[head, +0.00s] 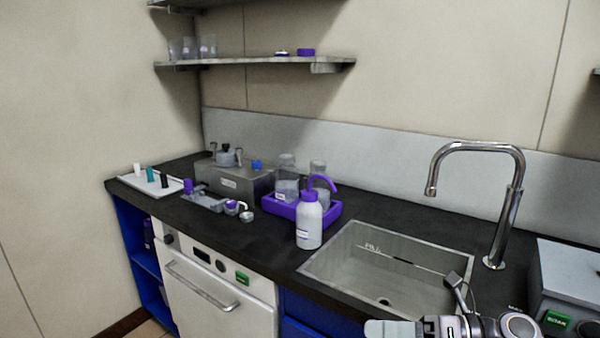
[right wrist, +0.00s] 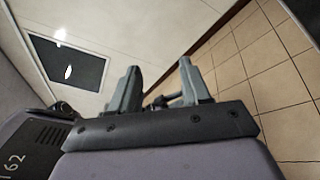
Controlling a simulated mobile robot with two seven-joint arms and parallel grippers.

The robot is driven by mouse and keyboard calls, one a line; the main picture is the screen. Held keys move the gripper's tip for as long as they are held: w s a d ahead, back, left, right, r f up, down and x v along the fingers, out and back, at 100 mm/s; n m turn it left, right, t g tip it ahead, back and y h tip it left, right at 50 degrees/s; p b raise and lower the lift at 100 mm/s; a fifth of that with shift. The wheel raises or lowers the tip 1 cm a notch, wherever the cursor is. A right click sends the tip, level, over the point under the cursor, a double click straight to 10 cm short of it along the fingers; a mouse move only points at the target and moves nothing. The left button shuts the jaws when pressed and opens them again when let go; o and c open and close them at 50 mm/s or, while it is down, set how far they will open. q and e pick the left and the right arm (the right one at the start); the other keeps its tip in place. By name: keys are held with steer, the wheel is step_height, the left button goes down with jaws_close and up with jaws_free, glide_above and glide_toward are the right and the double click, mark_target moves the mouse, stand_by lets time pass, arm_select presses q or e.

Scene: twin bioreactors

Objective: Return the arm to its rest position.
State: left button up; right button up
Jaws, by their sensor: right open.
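My right gripper (head: 395,328) shows at the bottom edge of the head view, in front of the sink's near rim. In the right wrist view its two grey fingers (right wrist: 157,92) stand apart with nothing held between them. Behind the fingers there is wall and tiled floor, and no object is close to them. My left gripper is in neither view.
A dark counter (head: 270,240) carries a sink (head: 340,265) with a tall faucet (head: 508,215). A white wash bottle (head: 309,222) stands by a purple tray (head: 275,207). A grey box (head: 570,285) stands at the right. Tiled floor (right wrist: 275,80) is clear.

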steer(key=s+d+f+n+t+h+p, duration=0.1)
steer(key=s+d+f+n+t+h, duration=0.1)
steer(key=s+f+n+h, duration=0.2)
steer(key=s+d+f+n+t+h+p, duration=0.1)
steer(key=s+f+n+h, duration=0.4)
steer(key=f+n, duration=0.6)
steer(key=s+d+f+n+t+h+p, duration=0.1)
steer(key=s+d+f+n+t+h, duration=0.2)
steer(key=n, duration=1.5)
steer(key=s+d+f+h, duration=0.1)
steer(key=s+f+h, duration=0.1)
steer(key=s+f, duration=0.2)
steer(key=shift+s+f+n+t, duration=0.15)
steer(key=shift+s+n+t, duration=0.2)
steer(key=shift+s, duration=0.35)
